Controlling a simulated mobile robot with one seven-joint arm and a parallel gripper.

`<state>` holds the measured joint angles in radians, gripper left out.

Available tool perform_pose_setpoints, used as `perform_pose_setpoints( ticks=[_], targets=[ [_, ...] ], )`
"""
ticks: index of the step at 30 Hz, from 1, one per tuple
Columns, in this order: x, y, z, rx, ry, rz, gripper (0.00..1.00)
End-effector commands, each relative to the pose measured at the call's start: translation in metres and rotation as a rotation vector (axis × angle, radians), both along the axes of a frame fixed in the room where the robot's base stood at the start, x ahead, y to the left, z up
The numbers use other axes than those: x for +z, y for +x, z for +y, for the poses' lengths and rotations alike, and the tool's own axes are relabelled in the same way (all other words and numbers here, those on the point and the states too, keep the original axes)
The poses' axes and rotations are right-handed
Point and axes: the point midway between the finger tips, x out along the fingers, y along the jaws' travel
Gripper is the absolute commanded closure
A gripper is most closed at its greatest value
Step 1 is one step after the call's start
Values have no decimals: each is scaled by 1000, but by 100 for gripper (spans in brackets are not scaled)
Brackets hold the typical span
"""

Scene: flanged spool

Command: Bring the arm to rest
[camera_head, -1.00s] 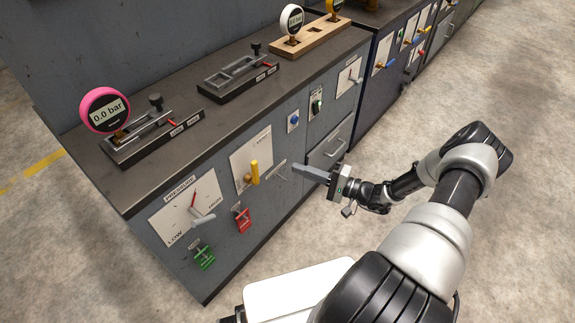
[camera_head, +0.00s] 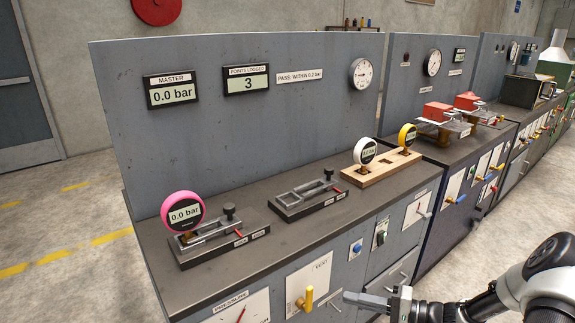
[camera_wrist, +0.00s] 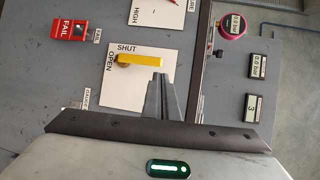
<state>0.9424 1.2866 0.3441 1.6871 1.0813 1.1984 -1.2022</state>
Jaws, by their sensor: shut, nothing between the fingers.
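My gripper (camera_head: 347,296) is in front of the grey cabinet front (camera_head: 275,288), at the bottom of the head view. Its fingers are shut together with nothing between them. In the wrist view my fingertips (camera_wrist: 160,78) point toward the panel, just beside the yellow valve handle (camera_wrist: 140,59) on its SHUT/OPEN plate (camera_wrist: 120,85). The handle also shows in the head view (camera_head: 308,298), left of the fingertips. Whether the fingers touch the handle or plate cannot be told. Part of my arm (camera_head: 535,270) shows at the lower right.
A pink gauge (camera_head: 182,211) reading 0.0 bar stands in a fixture on the bench top (camera_head: 240,245). A second fixture (camera_head: 305,195) is empty. White (camera_head: 366,150) and yellow (camera_head: 407,135) gauges stand on a wooden block (camera_head: 385,170). The display (camera_head: 247,82) reads 3 points logged.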

Motion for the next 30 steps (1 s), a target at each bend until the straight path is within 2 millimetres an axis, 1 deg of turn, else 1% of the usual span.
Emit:
perform_pose_setpoints(
  ticks=[1,6,10,15,19,24,27,30],
  targets=[
    [22,-2,13,87,-73,14,100],
    [77,-26,47,311,-305,92,100],
    [118,-49,67,430,-502,131,100],
    [172,-82,85,514,-770,144,100],
    [211,-109,94,523,-967,122,100],
    [258,-147,98,470,-1197,52,100],
    [280,-168,94,412,-1300,1,100],
    [297,-184,89,350,-1368,-44,100]
  ],
)
